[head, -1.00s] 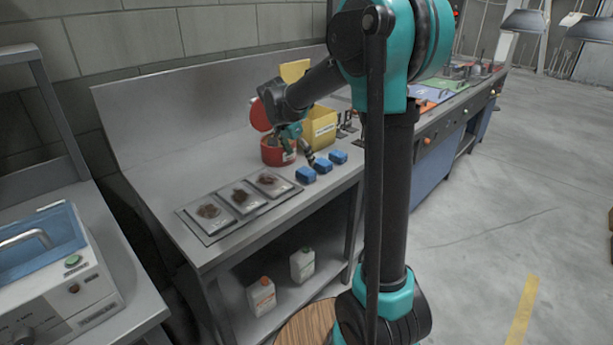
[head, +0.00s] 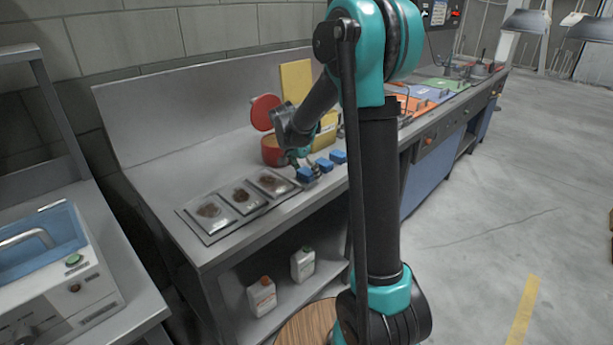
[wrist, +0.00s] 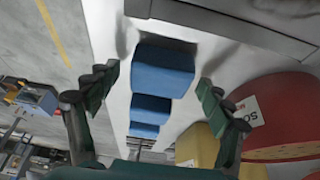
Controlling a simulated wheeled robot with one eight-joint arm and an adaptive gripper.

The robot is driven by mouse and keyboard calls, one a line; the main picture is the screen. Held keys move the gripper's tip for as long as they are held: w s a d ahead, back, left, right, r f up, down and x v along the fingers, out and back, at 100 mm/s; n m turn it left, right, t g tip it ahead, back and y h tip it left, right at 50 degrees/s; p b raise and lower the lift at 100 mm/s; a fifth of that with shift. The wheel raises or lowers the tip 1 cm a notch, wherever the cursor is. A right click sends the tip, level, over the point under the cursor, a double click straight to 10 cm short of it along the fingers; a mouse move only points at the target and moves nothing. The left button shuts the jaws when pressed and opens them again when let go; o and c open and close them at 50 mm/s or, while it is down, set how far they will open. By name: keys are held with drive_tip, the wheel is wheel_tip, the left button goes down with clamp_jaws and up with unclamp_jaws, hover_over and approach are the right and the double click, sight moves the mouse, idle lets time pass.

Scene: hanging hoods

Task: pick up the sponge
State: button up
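Three blue sponges stand in a row on the grey bench. In the head view they are the nearest sponge (head: 306,175), the middle sponge (head: 324,165) and the far sponge (head: 338,157). My gripper (head: 301,163) is low over the bench, just above or beside the nearest one; contact cannot be told there. In the wrist view my gripper (wrist: 158,82) is open, with its fingers spread to either side of the row. The largest-looking sponge (wrist: 163,70) lies between the fingertips, with visible gaps on both sides. The other two sponges (wrist: 150,108) (wrist: 144,130) line up below it.
A red round container (head: 272,152) with a raised lid and a yellow box (head: 326,137) stand behind the sponges. The red container is close on the right in the wrist view (wrist: 285,125). A tray with three dirty plates (head: 240,197) lies left of the sponges.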

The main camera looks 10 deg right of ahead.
sight(306, 170)
drive_tip(key=c, duration=1)
drive_tip(key=shift+r, duration=0.1)
wheel_tip(306, 170, up, 20)
drive_tip(key=shift+f, duration=0.1)
drive_tip(key=shift+o, duration=1.2)
drive_tip(key=c, duration=0.3)
drive_tip(key=shift+a, duration=0.1)
